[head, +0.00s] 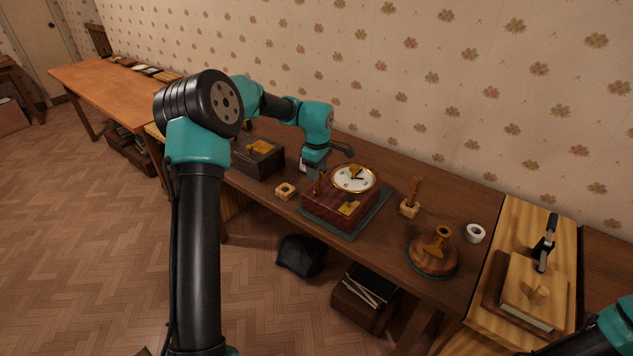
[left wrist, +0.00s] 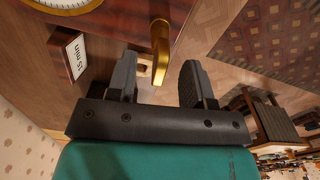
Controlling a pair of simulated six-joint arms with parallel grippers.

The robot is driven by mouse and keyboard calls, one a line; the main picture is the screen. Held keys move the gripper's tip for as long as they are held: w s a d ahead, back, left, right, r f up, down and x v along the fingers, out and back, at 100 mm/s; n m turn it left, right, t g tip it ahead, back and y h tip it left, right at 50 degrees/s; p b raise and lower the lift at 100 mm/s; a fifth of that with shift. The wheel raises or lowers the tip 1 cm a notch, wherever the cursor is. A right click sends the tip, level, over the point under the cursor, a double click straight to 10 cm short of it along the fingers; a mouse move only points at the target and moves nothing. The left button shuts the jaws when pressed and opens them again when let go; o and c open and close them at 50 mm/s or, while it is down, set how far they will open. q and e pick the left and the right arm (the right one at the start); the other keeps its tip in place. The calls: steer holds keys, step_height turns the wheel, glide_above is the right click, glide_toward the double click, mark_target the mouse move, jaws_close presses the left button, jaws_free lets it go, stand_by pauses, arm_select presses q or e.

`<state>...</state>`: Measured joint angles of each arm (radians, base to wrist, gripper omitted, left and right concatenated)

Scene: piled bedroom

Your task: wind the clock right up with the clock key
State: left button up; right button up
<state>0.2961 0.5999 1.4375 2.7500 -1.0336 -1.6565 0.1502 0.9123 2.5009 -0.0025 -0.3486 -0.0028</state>
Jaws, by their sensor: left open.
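The clock (head: 354,179) has a white dial with a gold rim, set in a red-brown wooden case on a dark green mat. My left gripper (head: 316,178) is at the left side of the case, pointing down. In the left wrist view, a brass piece like a bent handle, perhaps the clock key (left wrist: 160,40), stands at the edge of the case. My left gripper (left wrist: 157,84) is open, with the brass piece's lower end between its fingertips and a gap on both sides. Whether the piece sits in the clock is unclear. My right gripper is out of view.
A wooden ring block (head: 285,191) lies left of the clock and a dark box (head: 258,157) further left. To the right are a handled block (head: 409,207), a round wooden stand (head: 433,258) and a white roll (head: 475,233).

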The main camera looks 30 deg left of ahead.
arm_select(q)
steer(key=shift+r, duration=2)
